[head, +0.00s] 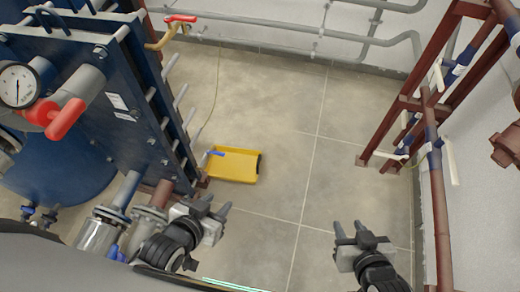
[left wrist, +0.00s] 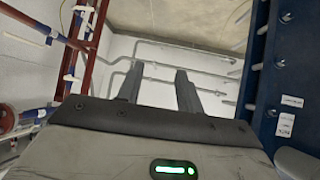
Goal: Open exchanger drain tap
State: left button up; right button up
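A small tap with a blue lever (head: 217,153) sits low at the exchanger's foot, by the left edge of a yellow tray (head: 232,174) on the floor. I take it for the drain tap; its body is too small to make out. The blue plate exchanger (head: 115,100) stands at the left of the head view and at the right of the left wrist view (left wrist: 285,60). My left gripper (head: 218,205) is open and empty, nearer to me than the tray and apart from the tap. It also shows open in the left wrist view (left wrist: 156,82). My right gripper (head: 350,228) is open and empty over the floor.
A red lever (head: 180,18) sits on a yellow pipe at the back. A gauge (head: 18,86) and a red handle (head: 65,119) are at the left. Flanged pipes (head: 150,215) stand near my left gripper. A red pipe frame (head: 430,105) stands right; the middle floor is clear.

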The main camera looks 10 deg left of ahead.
aim_at(216, 153)
jog(key=z, duration=0.3)
jog(key=i, duration=0.7)
jog(key=u, duration=2)
jog(key=i, duration=0.45)
jog(key=z, duration=0.1)
